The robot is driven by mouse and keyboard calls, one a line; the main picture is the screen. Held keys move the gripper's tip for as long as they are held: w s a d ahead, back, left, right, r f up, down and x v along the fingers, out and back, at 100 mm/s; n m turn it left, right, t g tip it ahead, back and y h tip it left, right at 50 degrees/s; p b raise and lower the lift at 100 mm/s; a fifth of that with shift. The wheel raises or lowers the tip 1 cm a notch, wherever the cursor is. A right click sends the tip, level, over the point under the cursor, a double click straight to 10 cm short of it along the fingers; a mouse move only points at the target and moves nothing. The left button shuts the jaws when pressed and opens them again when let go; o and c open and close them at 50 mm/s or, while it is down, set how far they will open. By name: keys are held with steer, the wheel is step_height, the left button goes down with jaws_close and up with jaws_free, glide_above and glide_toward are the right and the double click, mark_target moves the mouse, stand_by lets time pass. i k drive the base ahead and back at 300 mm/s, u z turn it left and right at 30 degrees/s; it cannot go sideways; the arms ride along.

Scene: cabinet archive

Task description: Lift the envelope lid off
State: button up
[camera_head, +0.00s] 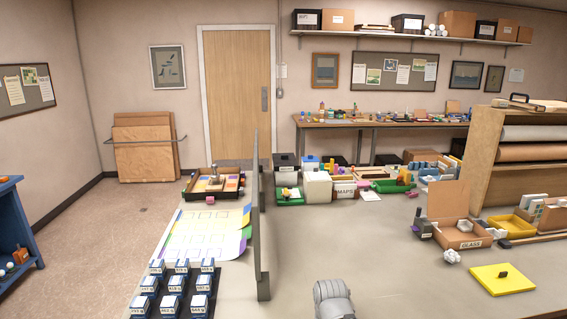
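A flat yellow square panel (489,281) lies on the grey table at the lower right. No label reading "envelope" is legible. A rounded grey part of my arm (333,299) shows at the bottom edge, left of the yellow panel and apart from it. My gripper is not in view.
A cardboard box labelled GLASS (470,243) stands behind the panel, with a crumpled white ball (452,257) in front. A yellow tray (511,227) is to its right. A thin upright divider (262,220) splits the table. The table's middle (345,240) is clear.

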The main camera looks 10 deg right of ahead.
mark_target(285, 161)
steer(key=u, duration=2.2)
steer(key=i, duration=2.65)
